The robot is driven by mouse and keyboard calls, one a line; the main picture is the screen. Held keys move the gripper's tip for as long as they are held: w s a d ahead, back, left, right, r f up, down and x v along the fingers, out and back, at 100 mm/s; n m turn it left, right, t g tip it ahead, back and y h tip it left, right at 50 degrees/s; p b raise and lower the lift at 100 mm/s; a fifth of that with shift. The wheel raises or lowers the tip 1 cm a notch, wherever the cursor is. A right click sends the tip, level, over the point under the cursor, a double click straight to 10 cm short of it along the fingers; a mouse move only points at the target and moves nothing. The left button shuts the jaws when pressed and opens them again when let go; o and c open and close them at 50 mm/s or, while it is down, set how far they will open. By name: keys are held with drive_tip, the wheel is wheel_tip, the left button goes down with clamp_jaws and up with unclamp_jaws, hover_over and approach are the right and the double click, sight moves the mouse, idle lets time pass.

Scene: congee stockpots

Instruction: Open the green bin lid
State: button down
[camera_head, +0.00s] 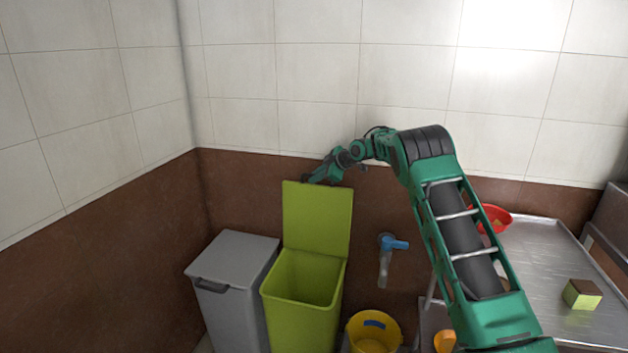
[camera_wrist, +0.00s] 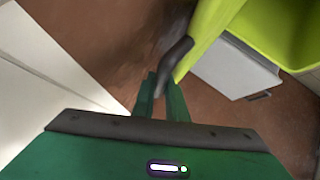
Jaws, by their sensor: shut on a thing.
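The green bin (camera_head: 300,310) stands against the brown lower wall, and its inside shows from above. Its lid (camera_head: 318,215) is raised, standing nearly upright behind the bin's mouth. My gripper (camera_head: 312,179) is at the lid's upper left edge. In the wrist view my gripper (camera_wrist: 163,92) is shut on a dark handle (camera_wrist: 178,58) at the edge of the green lid (camera_wrist: 208,30). The bin's mouth also shows in the wrist view, at the upper right. The fingertips are too small to make out in the head view.
A grey bin (camera_head: 235,255) with its lid shut stands just left. A yellow bucket (camera_head: 373,332) and a blue-handled wall tap (camera_head: 392,243) are at the right. A metal table (camera_head: 555,265) holds a red bowl (camera_head: 494,217) and a green-and-brown block (camera_head: 581,294).

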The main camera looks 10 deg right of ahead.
drive_tip(key=shift+d+f, duration=0.25)
drive_tip(key=shift+f, duration=0.2)
drive_tip(key=c, duration=1.8)
unclamp_jaws()
drive_tip(key=shift+o, duration=0.2)
drive_tip(key=shift+s, duration=0.1)
drive_tip(key=shift+f, duration=0.1)
drive_tip(key=r+v, duration=0.1)
drive_tip(key=v, duration=1)
drive_tip(key=shift+w+a, duration=0.25)
drive_tip(key=shift+a, duration=0.05)
